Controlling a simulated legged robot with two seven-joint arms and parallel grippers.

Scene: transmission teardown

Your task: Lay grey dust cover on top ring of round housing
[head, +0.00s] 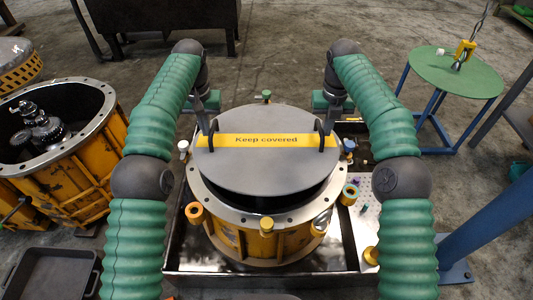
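The grey dust cover (265,175) is a round disc with a yellow "Keep covered" strip and a dark handle on each side. It is over the round housing (285,240). A dark gap shows between its near edge and the housing's top ring (235,212), so the near side is not resting on the ring. Its far edge hides the far part of the ring. My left gripper (209,122) is at the left handle and my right gripper (326,120) at the right handle; both appear shut on the handles, though the fingertips are small.
The housing stands in a dark tray (180,262). Several small fittings sit around the ring, including an orange one (194,212). Another open orange housing (70,165) stands at left. A green round table (455,75) is at right, with a blue beam (490,220) nearer.

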